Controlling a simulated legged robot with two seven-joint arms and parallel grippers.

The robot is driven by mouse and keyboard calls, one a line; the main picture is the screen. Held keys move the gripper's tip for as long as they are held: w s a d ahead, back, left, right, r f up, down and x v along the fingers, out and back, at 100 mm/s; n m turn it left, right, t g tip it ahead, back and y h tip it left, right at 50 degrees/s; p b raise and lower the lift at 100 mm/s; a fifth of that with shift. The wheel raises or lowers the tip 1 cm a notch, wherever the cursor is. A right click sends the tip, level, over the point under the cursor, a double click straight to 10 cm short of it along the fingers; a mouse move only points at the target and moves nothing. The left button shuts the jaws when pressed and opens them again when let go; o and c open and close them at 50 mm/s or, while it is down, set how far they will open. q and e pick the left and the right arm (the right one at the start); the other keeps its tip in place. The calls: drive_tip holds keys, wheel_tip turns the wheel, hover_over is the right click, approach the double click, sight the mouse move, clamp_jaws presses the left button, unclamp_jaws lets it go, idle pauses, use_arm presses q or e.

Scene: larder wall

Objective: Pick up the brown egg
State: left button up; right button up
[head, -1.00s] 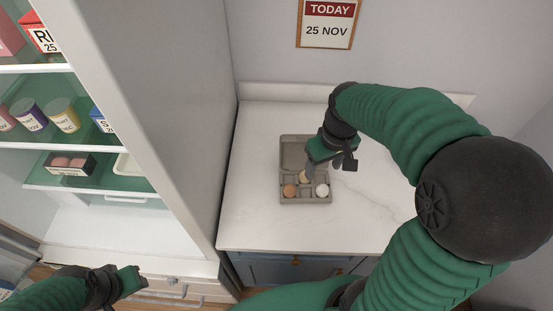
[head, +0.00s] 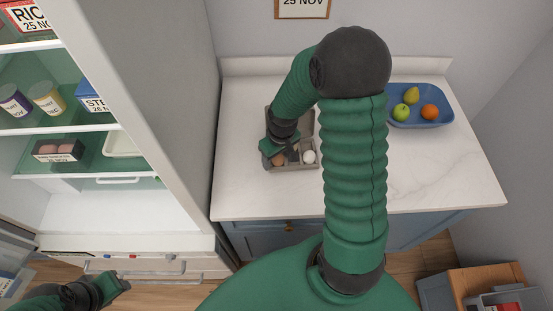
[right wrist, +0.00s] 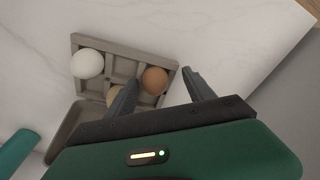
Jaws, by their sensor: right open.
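The brown egg (right wrist: 155,81) sits in a corner compartment of the open grey egg carton (right wrist: 112,58). It also shows in the head view (head: 279,160), partly beside my gripper. A white egg (right wrist: 87,64) sits in another corner, and a cream egg (right wrist: 114,97) is partly hidden behind a finger. My right gripper (right wrist: 161,79) is open over the carton. In the right wrist view its fingers appear on either side of the brown egg; I cannot tell whether they touch it. My left gripper (head: 122,284) is at the lower left, far from the carton; its jaws are unclear.
The carton stands on a white marble counter (head: 255,200). A blue tray (head: 440,119) with a pear and other fruit stands at the right. An open fridge (head: 165,100) with stocked shelves is at the left. The counter front of the carton is clear.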

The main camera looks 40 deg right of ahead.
drive_tip(key=shift+w+d+f, duration=0.15)
drive_tip(key=shift+d, duration=0.05)
drive_tip(key=shift+w+d+f, duration=0.1)
drive_tip(key=shift+d, duration=0.15)
drive_tip(key=shift+c, duration=1.3)
drive_tip(key=shift+d, duration=0.3)
drive_tip(key=c, duration=0.5)
drive_tip(key=shift+a, duration=0.2)
drive_tip(key=c, duration=0.4)
drive_tip(key=shift+a, duration=0.25)
clamp_jaws()
